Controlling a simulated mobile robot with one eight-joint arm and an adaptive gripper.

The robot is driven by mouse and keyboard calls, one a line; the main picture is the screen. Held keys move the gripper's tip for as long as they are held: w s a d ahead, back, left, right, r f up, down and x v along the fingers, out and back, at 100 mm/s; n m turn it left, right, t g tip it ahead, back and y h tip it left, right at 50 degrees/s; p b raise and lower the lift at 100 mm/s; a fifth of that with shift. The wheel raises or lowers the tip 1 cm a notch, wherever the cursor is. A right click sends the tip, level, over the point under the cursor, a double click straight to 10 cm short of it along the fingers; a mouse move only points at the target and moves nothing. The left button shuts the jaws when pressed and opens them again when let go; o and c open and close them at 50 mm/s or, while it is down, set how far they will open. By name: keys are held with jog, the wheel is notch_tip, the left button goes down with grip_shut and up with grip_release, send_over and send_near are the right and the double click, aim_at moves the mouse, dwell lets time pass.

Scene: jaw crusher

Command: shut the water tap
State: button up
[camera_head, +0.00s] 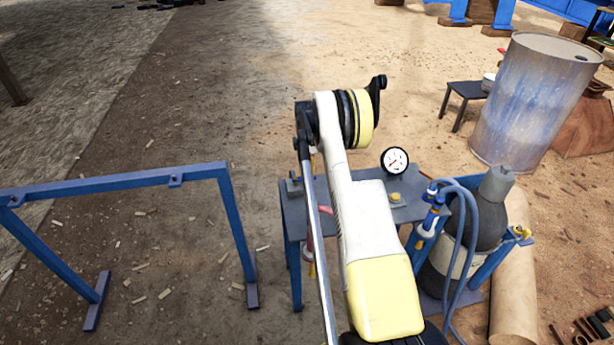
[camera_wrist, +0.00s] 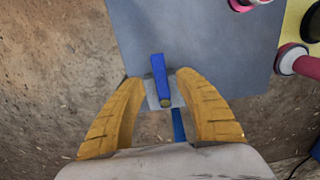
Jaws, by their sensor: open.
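In the wrist view, a blue lever (camera_wrist: 159,78) with a brass-coloured round end stands out at the edge of a grey plate, over a small grey block; it looks like the tap's handle, though I cannot tell for certain. My gripper (camera_wrist: 158,78) is open. Its two yellow ribbed fingers stand on either side of the lever's near end, with a gap at each side. Whether the lever lies at finger depth or below is unclear. In the head view, the grey-topped stand (camera_head: 410,182) is partly hidden by my arm, and my gripper cannot be made out.
A pressure gauge (camera_head: 395,160) and a yellow button (camera_head: 396,197) are on the stand. Blue hoses and a dark cylinder (camera_head: 478,220) are at its right. A blue frame (camera_head: 120,182) stands left. A rusty drum (camera_head: 535,100) is at back right. Ground between frame and stand is mostly clear.

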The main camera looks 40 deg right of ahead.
notch_tip(320, 180, up, 10)
dwell(0.3)
jog(key=shift+r, duration=0.1)
dwell(0.3)
